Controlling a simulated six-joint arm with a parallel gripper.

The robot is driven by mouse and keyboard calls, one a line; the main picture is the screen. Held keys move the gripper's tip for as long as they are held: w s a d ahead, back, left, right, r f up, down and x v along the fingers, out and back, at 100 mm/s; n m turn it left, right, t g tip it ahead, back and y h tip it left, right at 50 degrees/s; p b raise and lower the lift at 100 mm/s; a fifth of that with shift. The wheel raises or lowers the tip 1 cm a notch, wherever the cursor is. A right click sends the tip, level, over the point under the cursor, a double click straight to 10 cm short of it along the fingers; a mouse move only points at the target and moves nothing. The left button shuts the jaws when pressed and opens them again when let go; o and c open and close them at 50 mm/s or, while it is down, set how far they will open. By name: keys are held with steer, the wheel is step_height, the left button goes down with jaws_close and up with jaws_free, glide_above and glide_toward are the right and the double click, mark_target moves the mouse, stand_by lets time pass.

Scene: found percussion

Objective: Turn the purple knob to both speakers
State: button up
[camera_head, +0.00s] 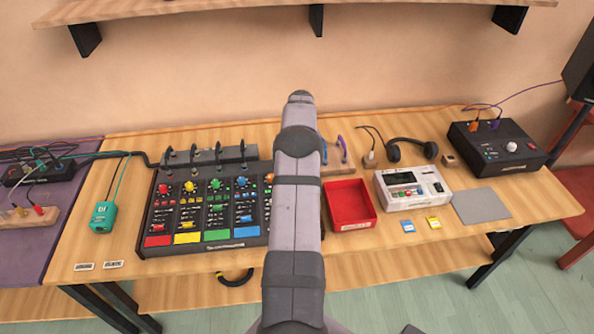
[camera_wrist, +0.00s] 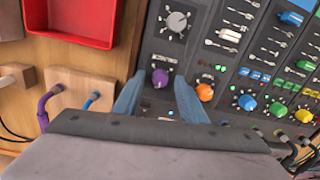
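The purple knob (camera_wrist: 160,78) is on the dark mixer panel (camera_wrist: 150,58) in the wrist view, below a larger grey dial (camera_wrist: 177,21). My gripper (camera_wrist: 159,80) is open, with one blue finger on each side of the purple knob. Gaps show between the knob and both fingers; I cannot tell its height above the panel. Which way the knob points is too small to read. In the head view my arm hides the knob and the gripper, while the mixer (camera_head: 205,205) shows left of the arm. One black speaker (camera_head: 582,68) shows at the right edge.
An orange knob (camera_wrist: 205,92) sits close to the right finger. A wooden block (camera_wrist: 80,82) with purple and blue plugs is at the left. A red tray (camera_head: 350,204), a white recorder (camera_head: 413,187) and a black box (camera_head: 497,146) stand right of my arm.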

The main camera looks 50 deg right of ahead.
steer(key=shift+s+d+r+b, duration=0.1)
steer(key=shift+r+b, duration=0.9)
steer(key=shift+r, duration=2.65)
